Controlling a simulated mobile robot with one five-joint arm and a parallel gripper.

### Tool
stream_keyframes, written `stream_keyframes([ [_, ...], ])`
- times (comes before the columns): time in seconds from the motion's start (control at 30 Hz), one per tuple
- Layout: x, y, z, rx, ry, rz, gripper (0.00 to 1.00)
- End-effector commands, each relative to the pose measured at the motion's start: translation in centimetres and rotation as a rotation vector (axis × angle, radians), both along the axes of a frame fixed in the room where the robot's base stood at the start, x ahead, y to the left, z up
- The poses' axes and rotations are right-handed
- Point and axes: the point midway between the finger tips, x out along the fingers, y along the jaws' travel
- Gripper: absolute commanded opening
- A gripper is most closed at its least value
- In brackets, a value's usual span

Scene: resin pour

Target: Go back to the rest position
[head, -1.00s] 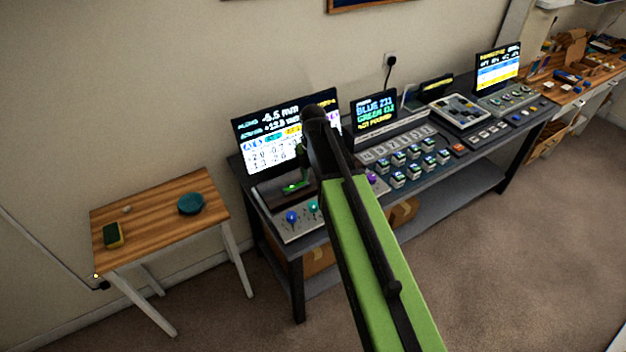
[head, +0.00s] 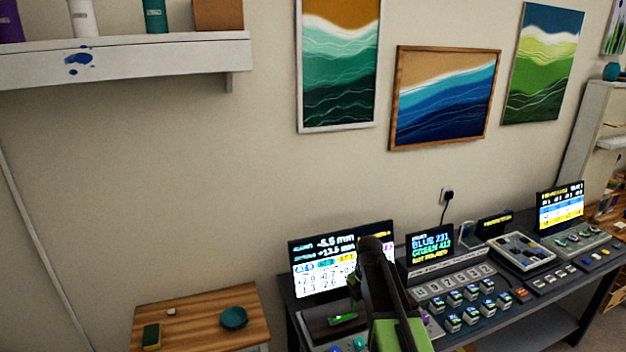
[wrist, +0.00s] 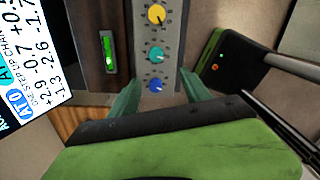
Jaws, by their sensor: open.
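My green and black arm reaches in from the bottom of the head view. Its dark end (head: 372,262) stands in front of the left part of the dark control desk (head: 293,303), and my gripper's fingers are mostly hidden there. In the wrist view, my gripper (wrist: 160,92) shows two teal fingers spread apart with nothing between them. Past them is a grey knob panel (wrist: 157,48) with yellow, teal and blue knobs. A green-lit vial (wrist: 109,47) sits left of the knobs. Touching cannot be told.
A large screen (head: 318,262) stands behind my arm's end. A small wooden table (head: 190,318) at left holds a teal dish (head: 234,318) and a sponge (head: 151,336). A white shelf (head: 120,62) juts from the wall at upper left. The wall between shelf and desk is clear.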

Motion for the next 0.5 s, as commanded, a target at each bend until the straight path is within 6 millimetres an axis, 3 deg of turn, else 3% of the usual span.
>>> stream_keyframes([
  [0.03,-2.1,0.2,-3.1,0.000,0.000,-0.014,0.56],
  [0.07,-3.3,0.2,-4.0,0.000,0.000,-0.075,0.56],
  [0.37,-9.1,0.6,-6.4,-0.002,0.000,-0.846,0.56],
  [0.5,-11.7,0.6,-6.7,-0.003,0.000,-1.338,0.56],
])
